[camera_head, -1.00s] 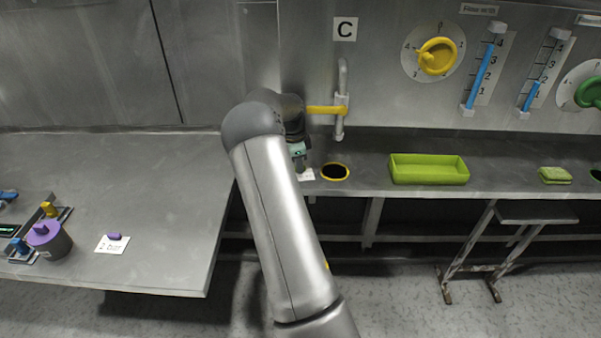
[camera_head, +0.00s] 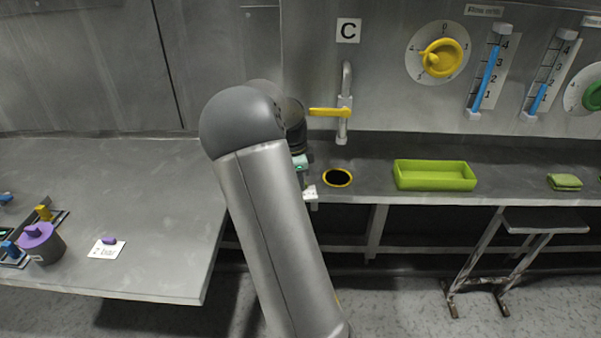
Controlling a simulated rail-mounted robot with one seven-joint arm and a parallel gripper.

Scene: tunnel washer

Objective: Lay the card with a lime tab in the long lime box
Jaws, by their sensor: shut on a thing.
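The long lime box (camera_head: 434,188) stands open on the narrow back counter, right of centre, and looks empty. My gripper (camera_head: 307,186) is at the counter's front edge, left of the box and well apart from it. Its fingers are mostly hidden behind my own arm. It is shut on a small white card (camera_head: 311,193), of which only a part shows. The colour of that card's tab cannot be seen here.
A yellow-rimmed hole (camera_head: 338,178) lies between my gripper and the box. A tap with a yellow lever (camera_head: 327,112) stands behind. A folded green cloth (camera_head: 564,182) lies right. The left table holds a purple-tabbed card (camera_head: 107,249) and a purple-lidded pot (camera_head: 42,243).

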